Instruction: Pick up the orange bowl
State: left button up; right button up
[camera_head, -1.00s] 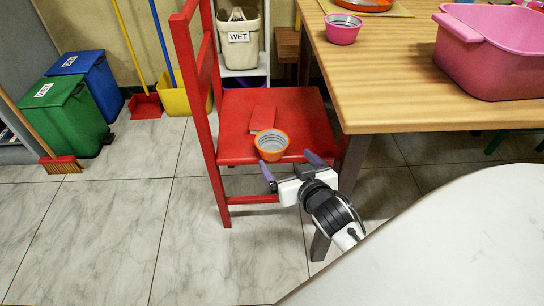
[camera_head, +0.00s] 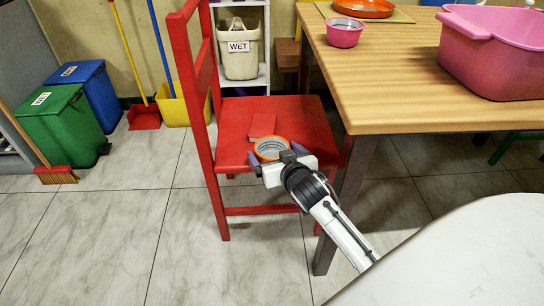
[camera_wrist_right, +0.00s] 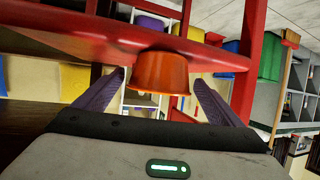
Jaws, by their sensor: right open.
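The orange bowl (camera_head: 270,147), grey inside, stands upright near the front edge of the red chair's seat (camera_head: 308,119). My right gripper (camera_head: 275,155) is open at the near side of the bowl, with one purple finger toward each side of it. In the right wrist view the picture is turned over, and the bowl (camera_wrist_right: 161,73) shows between the two spread fingertips. I cannot tell whether either finger touches it. My left gripper is not in view.
A red folder-like piece (camera_head: 263,124) lies on the seat behind the bowl. The red chair back (camera_head: 196,90) rises at the left. A wooden table (camera_head: 400,80) with a pink bowl (camera_head: 344,33) and pink tub (camera_head: 495,55) stands at the right.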

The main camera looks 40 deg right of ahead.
jog(key=c, duration=1.1)
jog(key=shift+r, duration=0.3)
jog(key=a+r+y+p, duration=0.1)
jog(key=a+r+p, duration=0.25)
jog(key=r, duration=0.75)
jog(key=a+r+p, duration=0.2)
jog(key=a+r, duration=0.2)
jog(key=r, duration=0.6)
jog(key=s+a+r+n+y, duration=0.3)
jog(key=s+a+r, duration=0.45)
jog(key=r, duration=0.35)
pick_arm(q)
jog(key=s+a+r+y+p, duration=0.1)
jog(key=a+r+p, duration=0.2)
jog(key=p, duration=0.7)
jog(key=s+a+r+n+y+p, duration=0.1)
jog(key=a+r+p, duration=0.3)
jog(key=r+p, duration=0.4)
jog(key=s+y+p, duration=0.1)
jog(key=p, duration=0.2)
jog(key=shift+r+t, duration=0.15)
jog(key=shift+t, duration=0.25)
pick_arm(e)
jog(key=shift+t, duration=0.3)
notch_tip(320, 180, up, 21)
